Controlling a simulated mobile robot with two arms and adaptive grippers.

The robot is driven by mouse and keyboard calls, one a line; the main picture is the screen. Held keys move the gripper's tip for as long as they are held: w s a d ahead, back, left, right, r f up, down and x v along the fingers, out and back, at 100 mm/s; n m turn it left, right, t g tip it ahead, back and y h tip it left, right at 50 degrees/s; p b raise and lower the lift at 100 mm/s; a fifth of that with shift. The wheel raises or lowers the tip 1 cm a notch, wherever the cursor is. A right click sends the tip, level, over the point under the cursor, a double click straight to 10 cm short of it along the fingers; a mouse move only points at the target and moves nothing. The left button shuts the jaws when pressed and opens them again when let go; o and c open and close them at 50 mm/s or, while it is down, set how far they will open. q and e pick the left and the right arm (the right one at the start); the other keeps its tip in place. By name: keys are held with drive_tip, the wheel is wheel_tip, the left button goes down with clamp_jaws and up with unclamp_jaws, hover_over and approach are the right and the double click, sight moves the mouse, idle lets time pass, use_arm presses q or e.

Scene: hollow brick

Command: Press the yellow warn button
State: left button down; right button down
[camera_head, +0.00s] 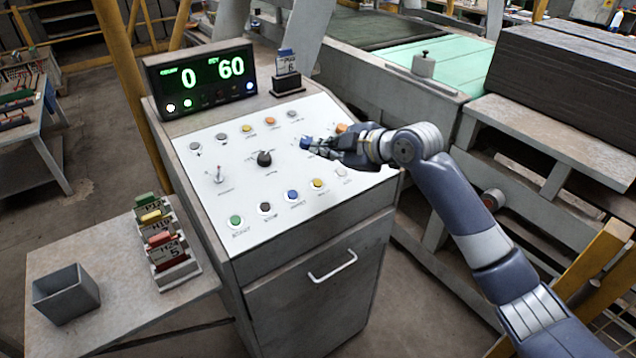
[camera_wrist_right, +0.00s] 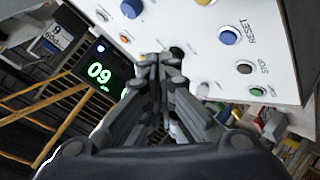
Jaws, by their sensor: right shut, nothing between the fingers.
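A yellow button (camera_head: 318,184) sits in the front row of the white sloping panel, between a blue button (camera_head: 292,196) and a white one (camera_head: 340,172). Its label is too small to read. In the right wrist view the yellow button (camera_wrist_right: 247,10) shows at the top edge, beside the blue button (camera_wrist_right: 229,35) marked RESET. My right gripper (camera_head: 308,145) is shut and empty over the upper right of the panel, behind the yellow button. Another blue part (camera_head: 305,142) shows at its fingertips; contact cannot be told. My left gripper is out of view.
A black selector knob (camera_head: 264,158) and a small lever (camera_head: 219,175) stand up from the panel. A display box (camera_head: 201,80) stands at its back. An orange button (camera_head: 342,128) lies beside my right gripper. A side table with a grey bin (camera_head: 66,294) stands left.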

drive_tip(key=b, duration=0.6)
hover_over(318, 183)
drive_tip(key=s, duration=0.2)
drive_tip(key=f, duration=0.6)
drive_tip(key=shift+d+f, duration=0.3)
drive_tip(key=shift+f, duration=0.1)
drive_tip(key=shift+w+a+f, duration=0.2)
drive_tip(key=shift+w+f, duration=0.05)
drive_tip(key=shift+f, duration=0.5)
drive_tip(key=shift+f+b, duration=0.35)
drive_tip(key=shift+w+a+f+b, duration=0.1)
drive_tip(key=shift+f+b, duration=0.2)
drive_tip(key=shift+f, duration=0.1)
drive_tip(key=shift+r, duration=0.1)
idle(0.3)
drive_tip(key=shift+r+p, duration=0.65)
drive_tip(key=shift+p, duration=0.05)
drive_tip(key=shift+r, duration=0.1)
